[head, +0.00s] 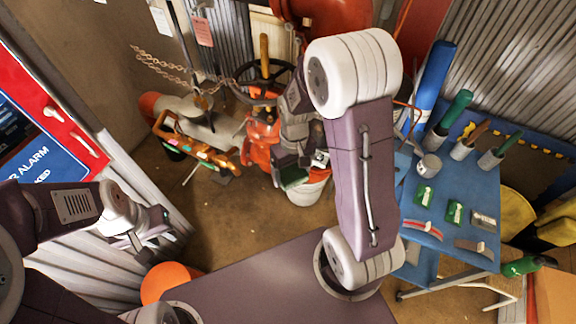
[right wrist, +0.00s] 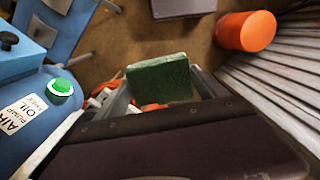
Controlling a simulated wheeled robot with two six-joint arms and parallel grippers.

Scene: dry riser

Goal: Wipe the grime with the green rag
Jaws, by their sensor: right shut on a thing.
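My right gripper (head: 297,166) is shut on the green rag (head: 293,176), a flat block-like piece. It is in front of the orange-red valve body and above a white bucket. In the right wrist view the rag (right wrist: 159,79) stands out from between the jaws. My left gripper (head: 148,232) is low at the left beside the corrugated wall; its finger gap is unclear. I cannot make out the grime in either view.
A red valve assembly with a black handwheel (head: 262,78) and chain (head: 160,62) is at the back. A blue tool cart (head: 440,185) stands right. An orange cylinder (head: 168,281) is low left. A blue oil container (right wrist: 40,105) is near the right wrist. Brown floor (head: 230,225) is open.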

